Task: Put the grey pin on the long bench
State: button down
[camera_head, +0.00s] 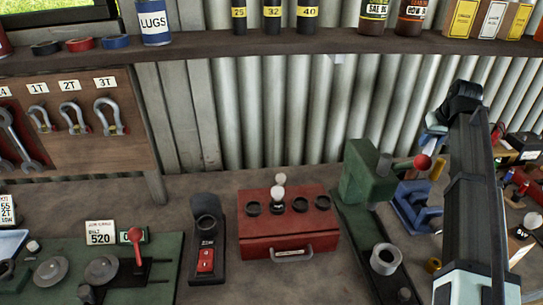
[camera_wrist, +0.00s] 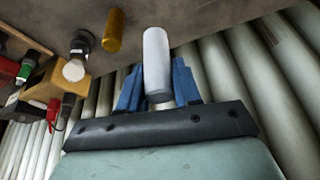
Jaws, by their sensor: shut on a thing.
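A grey pin (camera_wrist: 157,62), a pale plain cylinder, stands out between the blue fingers of my gripper (camera_wrist: 157,88) in the wrist view. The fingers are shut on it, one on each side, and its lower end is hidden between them. In the head view my gripper (camera_head: 432,140) is small and partly hidden behind my arm, at the right near the corrugated wall; I cannot make out the pin there. The long bench (camera_head: 330,275) is brown and runs along the wall. Its surface also shows at the top of the wrist view (camera_wrist: 55,22).
A green press (camera_head: 368,175) with a red-knobbed lever and a blue vise (camera_head: 415,207) stand near my gripper. A red box (camera_head: 288,225) and a black switch stand (camera_head: 206,240) are further left. A brass pin (camera_wrist: 113,30) is near the grey pin. A shelf (camera_head: 210,47) overhangs the bench.

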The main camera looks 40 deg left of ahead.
jog(key=shift+m, duration=0.3)
